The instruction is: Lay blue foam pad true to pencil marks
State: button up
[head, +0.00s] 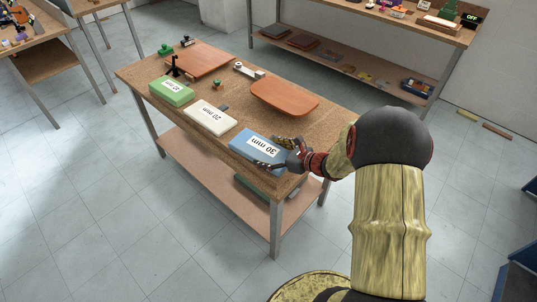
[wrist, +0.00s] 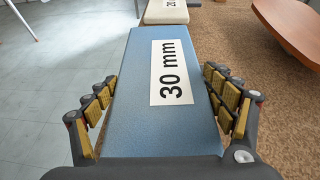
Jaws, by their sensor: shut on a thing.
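The blue foam pad (head: 250,147) has a white label reading 30 mm and lies near the front right edge of the wooden workbench. My gripper (head: 280,152) is at its right end, with a finger on each side of the pad. In the wrist view the blue pad (wrist: 147,85) runs lengthwise away from me between the fingers of my gripper (wrist: 160,108), which is shut on it. A reddish-brown wooden seat board (head: 285,97) lies behind the pad. Another board (head: 203,60) lies at the far left end. No pencil marks can be made out.
A white 20 mm pad (head: 210,117) and a green pad (head: 171,91) lie along the front edge, left of the blue pad. A black clamp-like tool (head: 175,68), a small green item (head: 217,84) and a pale tool (head: 247,70) stand behind them. Bare bench shows around the near board.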

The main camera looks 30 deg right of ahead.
jog(key=shift+f, duration=0.15)
jog(key=o, duration=1.1)
jog(key=shift+o, duration=0.2)
